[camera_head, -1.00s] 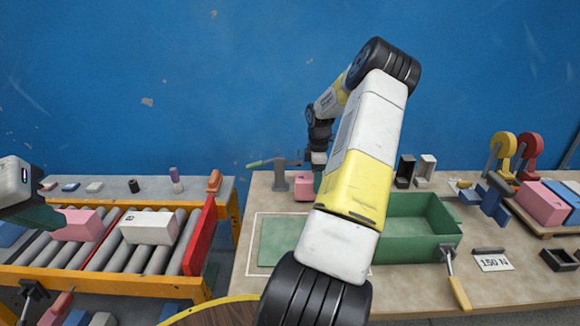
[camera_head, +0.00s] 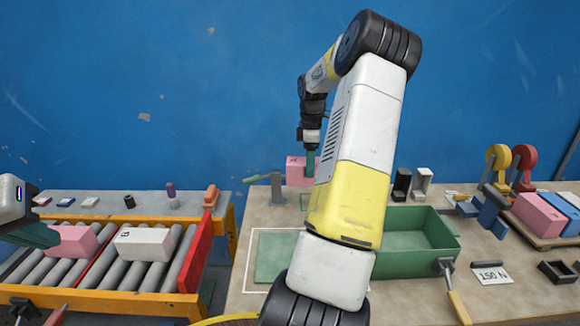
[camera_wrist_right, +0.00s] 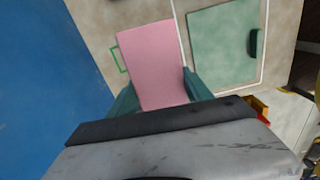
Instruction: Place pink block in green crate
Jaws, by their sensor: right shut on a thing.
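A pink block (camera_head: 296,170) is held by my right gripper (camera_head: 309,164) above the back of the table, near the grey clamp post. In the right wrist view the pink block (camera_wrist_right: 151,62) sits between the two green fingers of my right gripper (camera_wrist_right: 160,96). The green crate (camera_head: 420,262) stands on the table to the right of my right arm, open at the top; the arm covers its left side. My left gripper (camera_head: 38,236) is at the far left, beside another pink block (camera_head: 76,241) on the conveyor; its jaw opening is not clear.
A white block (camera_head: 143,243) lies on the roller conveyor (camera_head: 168,278) by a red end plate (camera_head: 198,253). A flat green mat (camera_head: 276,255) lies left of the crate. A yellow-handled tool (camera_head: 458,303) is at the crate's front. A tray with pink (camera_head: 537,214) and blue blocks stands right.

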